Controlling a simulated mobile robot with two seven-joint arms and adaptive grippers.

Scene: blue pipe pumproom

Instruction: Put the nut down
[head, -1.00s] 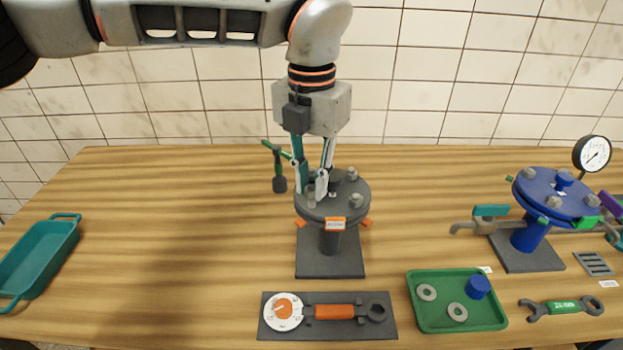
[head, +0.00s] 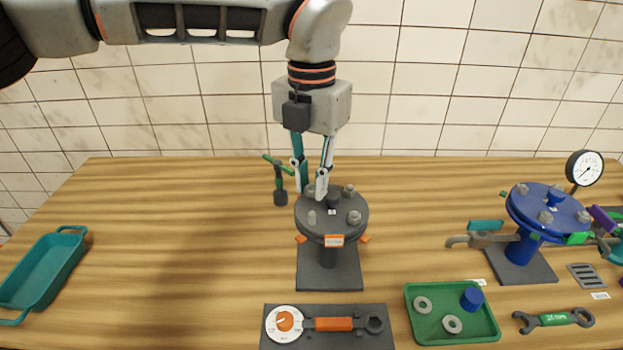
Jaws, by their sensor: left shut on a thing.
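My left gripper (head: 311,194) points down over the grey flange (head: 330,228), which stands on a dark square base. Its fingers are closed in on a nut, which is mostly hidden between the fingertips. The fingertips are above the left part of the flange top; whether they touch it I cannot tell. Other bolts with nuts show on the flange, at its front left (head: 311,217), front right (head: 354,217) and back right (head: 349,190). A green tray (head: 421,331) at the front right holds two grey rings and a blue cap. My right gripper is not in view.
A torque wrench (head: 335,324) with an orange grip lies on a dark plate in front. A green-handled tool (head: 279,180) stands behind the flange. A blue flange (head: 548,205) with pipes and a gauge is at right, a green spanner (head: 554,320) before it. A teal bin (head: 42,270) is far left.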

